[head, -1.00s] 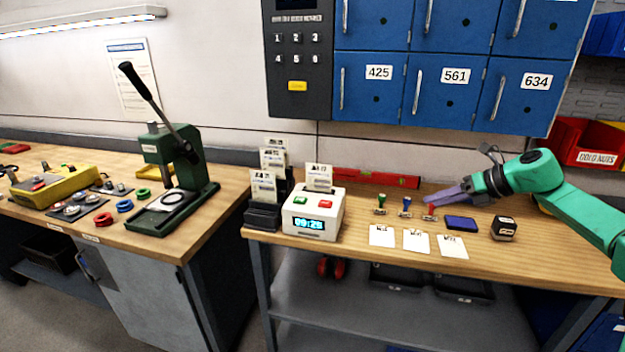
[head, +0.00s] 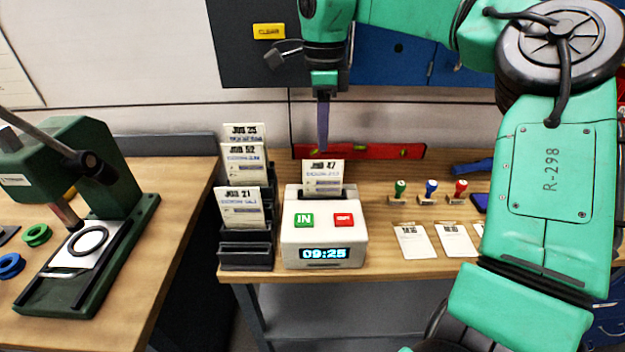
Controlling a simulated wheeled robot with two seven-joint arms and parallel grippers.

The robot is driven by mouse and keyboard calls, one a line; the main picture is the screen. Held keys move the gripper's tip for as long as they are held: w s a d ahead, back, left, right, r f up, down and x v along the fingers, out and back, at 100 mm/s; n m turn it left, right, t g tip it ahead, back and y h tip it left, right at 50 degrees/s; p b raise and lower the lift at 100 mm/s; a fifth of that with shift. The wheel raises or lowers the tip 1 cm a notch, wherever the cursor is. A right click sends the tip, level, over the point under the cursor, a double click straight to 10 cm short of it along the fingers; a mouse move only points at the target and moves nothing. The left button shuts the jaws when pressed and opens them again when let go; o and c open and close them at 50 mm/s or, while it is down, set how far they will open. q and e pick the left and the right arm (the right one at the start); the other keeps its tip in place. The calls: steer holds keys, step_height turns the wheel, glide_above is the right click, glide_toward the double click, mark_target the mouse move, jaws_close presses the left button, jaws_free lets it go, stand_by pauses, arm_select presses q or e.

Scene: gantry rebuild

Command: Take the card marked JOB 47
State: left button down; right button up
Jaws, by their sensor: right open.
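The card marked JOB 47 (head: 323,177) stands upright in the top slot of the white time clock (head: 325,258), which reads 09:25. My right gripper (head: 323,145) points down just above and behind the card, apart from it as far as I can see. Its jaws are open and empty, seen edge-on. My left gripper is not in view.
A dark card rack (head: 246,258) left of the clock holds cards JOB 21 (head: 240,207), JOB 52 (head: 243,162) and JOB 25 (head: 243,132). A red level (head: 385,151) lies behind. Stamps (head: 430,193) and paper slips (head: 415,241) lie to the right. A green press (head: 85,215) stands at left.

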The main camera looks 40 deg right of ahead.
mark_target(323, 175)
steer(key=f, duration=0.2)
steer(key=f+p, duration=0.1)
steer(key=f, duration=0.3)
steer(key=shift+s+f+p, duration=0.1)
steer(key=shift+s+p, duration=0.15)
steer(key=shift+p, duration=0.05)
step_height(323, 175, down, 4)
steer(key=shift+f+p, duration=0.1)
steer(key=shift+p, duration=0.7)
steer(key=shift+d+f, duration=0.1)
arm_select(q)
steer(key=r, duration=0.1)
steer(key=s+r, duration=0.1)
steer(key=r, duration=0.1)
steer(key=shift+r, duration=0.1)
arm_select(e)
jaws_close()
